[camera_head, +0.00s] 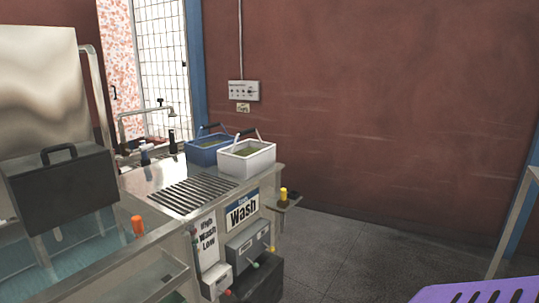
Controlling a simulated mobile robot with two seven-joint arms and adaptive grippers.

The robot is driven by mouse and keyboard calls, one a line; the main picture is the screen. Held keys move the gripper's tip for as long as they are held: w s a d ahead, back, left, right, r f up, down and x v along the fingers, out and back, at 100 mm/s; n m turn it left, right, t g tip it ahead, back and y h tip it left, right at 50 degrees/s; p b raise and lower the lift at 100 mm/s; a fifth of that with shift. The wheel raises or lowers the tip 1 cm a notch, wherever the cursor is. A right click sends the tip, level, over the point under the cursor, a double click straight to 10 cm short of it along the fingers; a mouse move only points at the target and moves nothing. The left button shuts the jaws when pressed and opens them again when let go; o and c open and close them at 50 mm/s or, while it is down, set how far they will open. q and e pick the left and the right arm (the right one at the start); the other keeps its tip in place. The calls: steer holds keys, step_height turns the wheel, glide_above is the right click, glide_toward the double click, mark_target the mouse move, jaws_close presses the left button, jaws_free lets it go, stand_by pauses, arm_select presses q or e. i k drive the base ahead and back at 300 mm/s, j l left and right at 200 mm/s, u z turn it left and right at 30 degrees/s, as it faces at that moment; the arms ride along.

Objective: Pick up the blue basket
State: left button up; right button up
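The blue basket (203,153) stands on the far part of the metal wash counter, with a dark handle arched above it and greenish contents. A white basket (249,163) stands close in front of it to the right and hides part of its right side. The white basket also has a raised handle and greenish contents. Neither of my grippers shows in the head view.
The metal counter (143,184) has a slotted drain and "Wash" signs on its front. A black case (62,184) stands at the left. A purple perforated object (480,292) is at the bottom right. Grey floor (340,245) is clear right of the counter.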

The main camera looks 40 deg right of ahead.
mark_target(201, 152)
steer(key=z, duration=1.1)
